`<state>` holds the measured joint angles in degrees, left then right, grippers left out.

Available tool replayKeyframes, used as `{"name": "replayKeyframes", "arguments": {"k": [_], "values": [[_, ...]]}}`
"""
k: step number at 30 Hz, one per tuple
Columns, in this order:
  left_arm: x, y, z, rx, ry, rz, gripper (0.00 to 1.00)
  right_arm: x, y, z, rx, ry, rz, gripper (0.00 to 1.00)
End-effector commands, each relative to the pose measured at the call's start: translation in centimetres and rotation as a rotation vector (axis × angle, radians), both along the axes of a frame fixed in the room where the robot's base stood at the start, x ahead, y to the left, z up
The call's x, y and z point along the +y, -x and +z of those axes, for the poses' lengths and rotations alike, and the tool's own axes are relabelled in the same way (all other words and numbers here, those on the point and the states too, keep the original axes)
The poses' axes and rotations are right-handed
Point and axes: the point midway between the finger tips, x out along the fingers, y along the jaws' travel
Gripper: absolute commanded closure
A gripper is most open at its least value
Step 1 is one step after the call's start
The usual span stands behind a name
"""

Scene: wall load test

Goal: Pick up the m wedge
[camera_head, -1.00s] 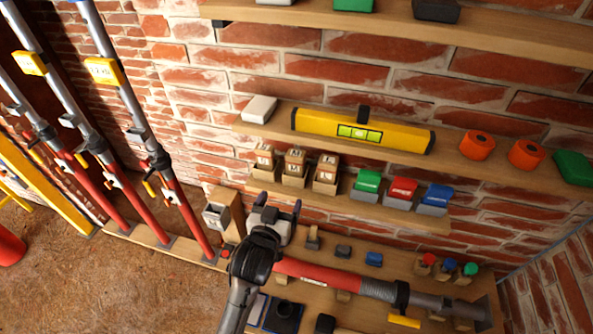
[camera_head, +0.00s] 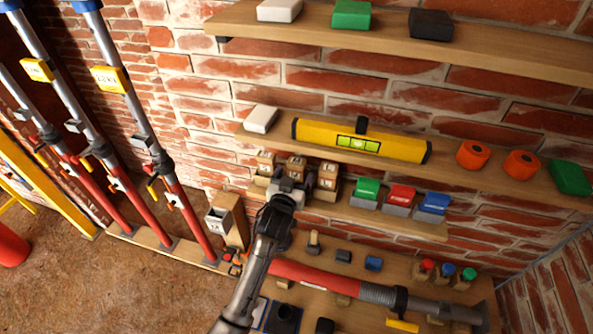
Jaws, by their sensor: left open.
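Three small wooden wedges stand in holders on the middle shelf: a left one (camera_head: 265,162), a middle one (camera_head: 297,166) and a right one (camera_head: 328,175). Their labels are too small to read, so I cannot tell for sure which is the m wedge. My left gripper (camera_head: 291,180) is open, just in front of the middle wedge's lower part and hiding its holder. I cannot tell whether it touches anything. My right gripper is not in view.
A yellow spirit level (camera_head: 361,140) and orange rolls (camera_head: 473,154) lie on the shelf above. Green (camera_head: 367,188), red (camera_head: 402,194) and blue (camera_head: 435,201) blocks sit right of the wedges. A red and grey prop (camera_head: 330,280) lies below; several props stand at left.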

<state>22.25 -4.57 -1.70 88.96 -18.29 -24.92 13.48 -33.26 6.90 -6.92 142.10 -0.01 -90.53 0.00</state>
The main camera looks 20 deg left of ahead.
Motion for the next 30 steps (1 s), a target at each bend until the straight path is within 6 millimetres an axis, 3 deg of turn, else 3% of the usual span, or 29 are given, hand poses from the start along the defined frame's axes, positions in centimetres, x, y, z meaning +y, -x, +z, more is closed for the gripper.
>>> {"name": "replayKeyframes", "arguments": {"k": [7, 17, 30], "values": [[0.2, -2.3, -0.1, 0.001, -0.001, 0.0, 0.17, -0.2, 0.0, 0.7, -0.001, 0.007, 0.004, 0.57], [0.2, -2.6, -0.2, 0.0, 0.0, -0.001, 0.17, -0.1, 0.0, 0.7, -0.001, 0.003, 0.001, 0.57], [0.2, -2.6, -0.2, 0.0, 0.0, -0.001, 0.57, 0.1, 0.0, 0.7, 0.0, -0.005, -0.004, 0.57]]}}
